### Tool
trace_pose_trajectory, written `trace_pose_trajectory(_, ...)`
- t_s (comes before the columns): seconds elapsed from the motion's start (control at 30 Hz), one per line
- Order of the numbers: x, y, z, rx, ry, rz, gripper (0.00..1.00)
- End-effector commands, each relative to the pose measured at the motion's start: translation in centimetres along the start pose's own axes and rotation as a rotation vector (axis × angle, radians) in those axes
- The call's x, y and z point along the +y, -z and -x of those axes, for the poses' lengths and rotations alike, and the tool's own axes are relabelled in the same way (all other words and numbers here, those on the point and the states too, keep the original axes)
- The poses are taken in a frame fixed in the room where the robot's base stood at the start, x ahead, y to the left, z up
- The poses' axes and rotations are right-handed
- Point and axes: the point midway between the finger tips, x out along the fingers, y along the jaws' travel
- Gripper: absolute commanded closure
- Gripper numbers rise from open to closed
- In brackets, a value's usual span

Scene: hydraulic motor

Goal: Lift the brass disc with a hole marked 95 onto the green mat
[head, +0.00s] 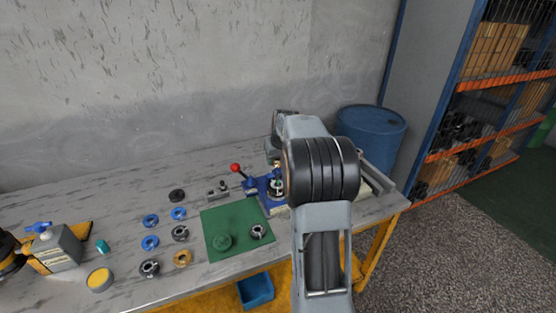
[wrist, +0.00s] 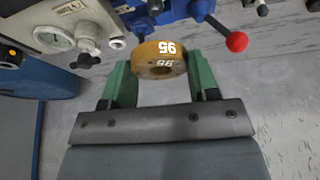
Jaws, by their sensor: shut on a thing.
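The brass disc marked 95 (wrist: 158,50) is between the two green fingers of my gripper (wrist: 161,72) in the wrist view, touched on both sides. Its number faces the camera and a hole shows in it. My gripper is shut on it. In the head view my arm hides most of my gripper, and I cannot make out the held disc clearly. The green mat (head: 216,222) lies on the workbench to the left of my arm.
A blue vice (head: 268,192) and a red-knobbed lever (head: 235,168) stand behind the mat; the red knob (wrist: 237,41) also shows in the wrist view. Several rings, including a brass one (head: 183,258), lie left of the mat. A blue barrel (head: 372,130) stands behind the bench.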

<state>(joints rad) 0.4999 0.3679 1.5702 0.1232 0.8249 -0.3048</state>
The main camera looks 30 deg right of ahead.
Motion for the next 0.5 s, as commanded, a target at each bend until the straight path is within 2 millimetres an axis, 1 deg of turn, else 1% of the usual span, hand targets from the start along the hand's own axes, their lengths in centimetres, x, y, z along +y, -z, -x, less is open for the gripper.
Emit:
trace_pose_trajectory(0.27, 0.0, 0.2, 0.3, 0.002, 0.0, 0.0, 0.76)
trace_pose_trajectory(0.5, 0.0, 0.5, 1.2, 0.002, 0.0, 0.0, 0.76)
